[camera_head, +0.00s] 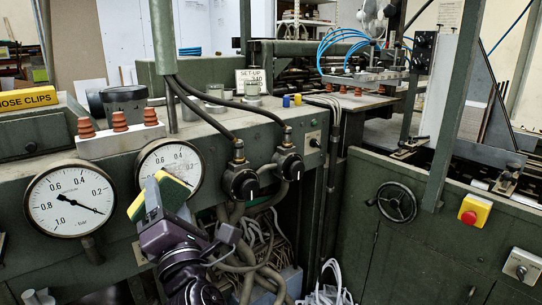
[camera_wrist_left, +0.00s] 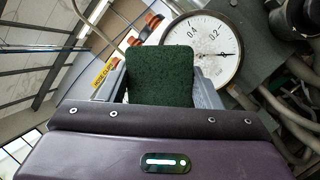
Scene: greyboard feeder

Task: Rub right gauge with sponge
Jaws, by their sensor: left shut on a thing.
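The right gauge (camera_head: 153,163) is a round white dial on the front of the green machine; it also shows in the wrist view (camera_wrist_left: 222,62). My left gripper (camera_head: 162,200) is shut on the sponge (camera_head: 175,184), which is yellow with a dark green pad. The sponge covers the lower part of the dial in the head view. In the wrist view the green pad (camera_wrist_left: 160,72) stands between the fingers, to the left of the dial. I cannot tell whether the sponge touches the gauge. My right gripper is in neither view.
A second, left gauge (camera_head: 70,201) sits beside it. Two black knobs (camera_head: 240,183) with cables are to the right. Loose hoses (camera_head: 262,262) hang below.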

